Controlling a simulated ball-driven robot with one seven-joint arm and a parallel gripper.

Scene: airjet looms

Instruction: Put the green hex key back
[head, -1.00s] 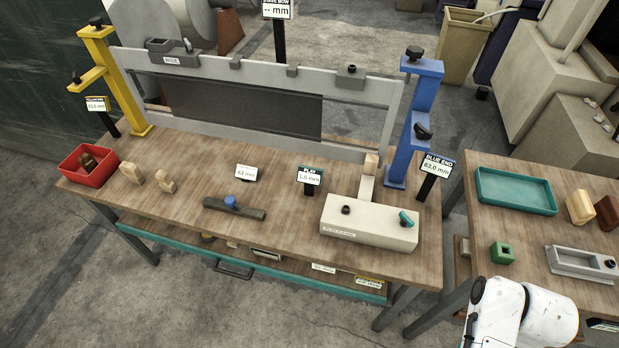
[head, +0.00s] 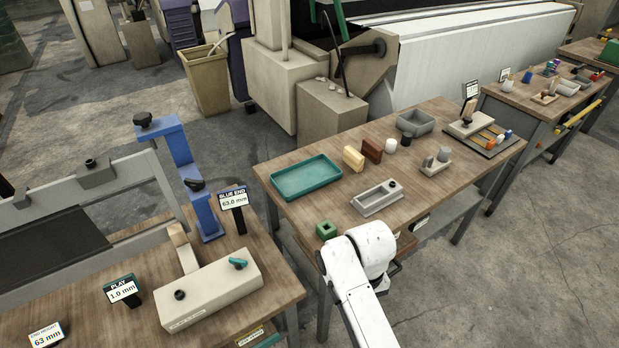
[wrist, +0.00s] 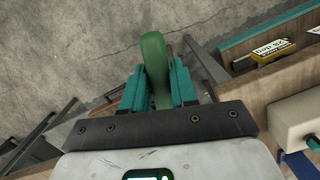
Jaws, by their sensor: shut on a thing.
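In the wrist view my gripper (wrist: 157,88) has its teal fingers shut on a green, rounded upright piece, taken as the green hex key (wrist: 153,55). Its lower part is hidden between the fingers, and no thin shaft can be made out. It is held clear of the bench surfaces, with the floor behind it.
The right bench (head: 300,225) holds a teal tray (head: 306,178), a grey slotted fixture (head: 377,197) and several small blocks. The left bench carries a cream box (head: 210,290), a blue post (head: 185,175) and label stands. A floor gap separates the benches.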

